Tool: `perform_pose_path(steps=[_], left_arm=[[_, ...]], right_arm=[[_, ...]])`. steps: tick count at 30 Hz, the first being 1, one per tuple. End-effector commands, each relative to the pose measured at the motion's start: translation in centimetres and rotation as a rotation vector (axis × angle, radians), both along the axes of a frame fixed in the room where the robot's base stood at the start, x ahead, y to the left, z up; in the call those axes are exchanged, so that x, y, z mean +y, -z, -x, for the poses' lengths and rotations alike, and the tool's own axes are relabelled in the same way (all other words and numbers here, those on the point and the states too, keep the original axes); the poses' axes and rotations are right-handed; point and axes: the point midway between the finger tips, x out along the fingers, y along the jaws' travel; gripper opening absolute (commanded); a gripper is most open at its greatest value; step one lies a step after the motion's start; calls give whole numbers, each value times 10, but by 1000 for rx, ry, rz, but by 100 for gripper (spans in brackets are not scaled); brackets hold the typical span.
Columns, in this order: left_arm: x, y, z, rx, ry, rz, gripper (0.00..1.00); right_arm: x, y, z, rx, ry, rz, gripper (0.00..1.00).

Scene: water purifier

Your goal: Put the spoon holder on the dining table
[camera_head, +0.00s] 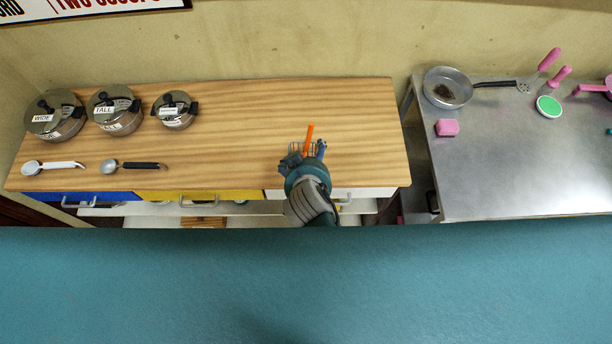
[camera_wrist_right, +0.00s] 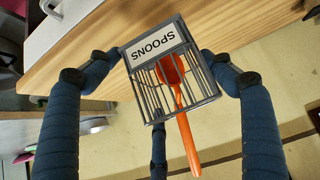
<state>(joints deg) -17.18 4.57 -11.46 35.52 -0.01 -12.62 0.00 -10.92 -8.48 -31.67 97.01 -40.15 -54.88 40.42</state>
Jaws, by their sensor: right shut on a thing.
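The spoon holder (camera_wrist_right: 155,45) is a small grey wire basket with a white "SPOONS" label, and an orange spoon (camera_wrist_right: 182,105) stands in it. My right gripper (camera_wrist_right: 163,62) has its dark blue fingers around the holder's sides and is shut on it. In the head view, my right gripper (camera_head: 305,152) is over the front right part of a wooden-topped counter (camera_head: 250,130), with the orange spoon pointing away from it. The holder is mostly hidden there by the gripper. I cannot tell whether it touches the wood. My left gripper is not in view.
Lidded pots labelled WIDE (camera_head: 55,118) and TALL (camera_head: 115,112) and a smaller pot (camera_head: 174,112) stand at the counter's back left. Two ladles (camera_head: 55,167) lie before them. A metal table (camera_head: 520,170) with a pan (camera_head: 447,88) stands right. The counter's middle is clear.

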Motion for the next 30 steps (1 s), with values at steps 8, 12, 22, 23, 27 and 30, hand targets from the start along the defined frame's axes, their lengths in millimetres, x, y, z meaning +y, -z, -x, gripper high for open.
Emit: perform_pose_path(steps=[8,12,22,23,27,30], left_arm=[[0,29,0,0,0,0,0],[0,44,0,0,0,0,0],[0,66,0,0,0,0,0],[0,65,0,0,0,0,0],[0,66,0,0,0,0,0],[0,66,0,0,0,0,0]], right_arm=[[-1,38,0,-2,-1,1,23],[-1,54,0,-1,-1,1,23],[0,78,0,-1,-1,-1,23],[0,78,0,-1,-1,-1,23],[0,79,0,0,-1,-1,23],[-1,80,0,1,-1,1,90]])
